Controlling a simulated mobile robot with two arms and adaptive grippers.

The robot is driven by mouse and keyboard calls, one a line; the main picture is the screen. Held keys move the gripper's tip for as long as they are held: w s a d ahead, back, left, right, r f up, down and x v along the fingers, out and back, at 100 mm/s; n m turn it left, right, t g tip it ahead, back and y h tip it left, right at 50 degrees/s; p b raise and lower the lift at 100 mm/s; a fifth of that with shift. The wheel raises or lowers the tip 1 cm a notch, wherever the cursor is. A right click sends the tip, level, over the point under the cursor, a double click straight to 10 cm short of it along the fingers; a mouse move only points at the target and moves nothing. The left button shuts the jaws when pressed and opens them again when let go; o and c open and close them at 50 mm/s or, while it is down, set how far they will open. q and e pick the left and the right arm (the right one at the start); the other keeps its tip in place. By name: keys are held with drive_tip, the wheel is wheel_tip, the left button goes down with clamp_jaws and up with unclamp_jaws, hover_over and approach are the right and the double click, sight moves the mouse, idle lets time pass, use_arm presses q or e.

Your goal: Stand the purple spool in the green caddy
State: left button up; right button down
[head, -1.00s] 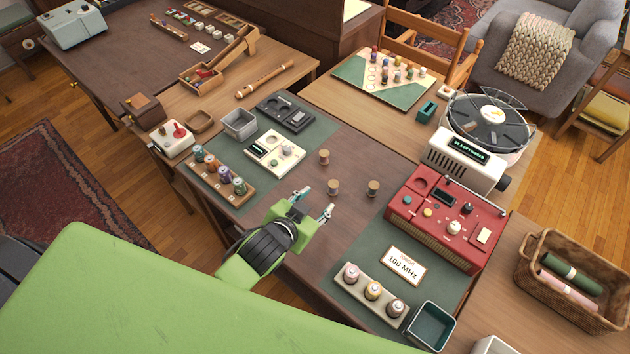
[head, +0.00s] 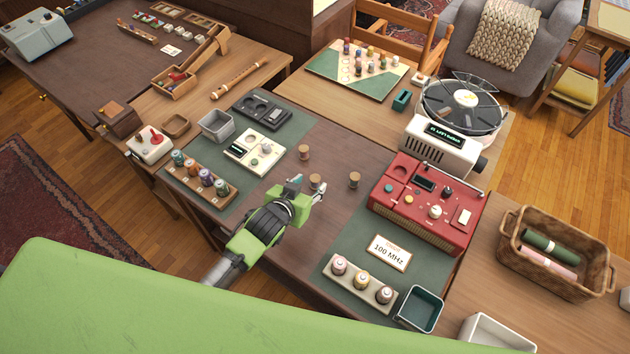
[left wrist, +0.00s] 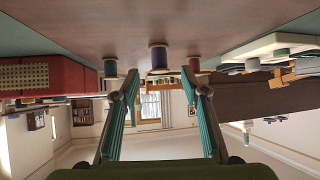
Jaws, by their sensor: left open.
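Three spools with wooden ends stand on the brown middle of the table. The nearest, between the fingertips as I look, is the purple-blue spool (head: 315,182); it also shows upside down in the left wrist view (left wrist: 158,56). My left gripper (head: 308,187) is open and empty, its fingers pointing at this spool, which is just beyond the tips. In the left wrist view the fingers (left wrist: 162,82) are spread on either side of its line. The green caddy (head: 421,309) is a dark green open box at the table's front right and looks empty. My right gripper is not in view.
A green spool (left wrist: 110,68) and a red spool (left wrist: 194,65) stand on either side, close by. A red radio (head: 426,203) is to the right. A cream device (head: 254,152) is on the left mat.

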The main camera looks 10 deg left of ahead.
sight(315, 178)
use_arm(q)
drive_tip(key=shift+w, duration=0.35)
drive_tip(key=x, duration=0.3)
drive_tip(key=shift+w+d+r+p, duration=0.1)
drive_tip(key=shift+p, duration=0.3)
drive_tip(key=shift+w+d+f, duration=0.1)
drive_tip(key=shift+w+f, duration=0.35)
drive_tip(key=shift+w, duration=0.1)
drive_tip(key=c, duration=1)
drive_tip(key=shift+r, duration=0.15)
drive_tip(key=shift+c, duration=0.2)
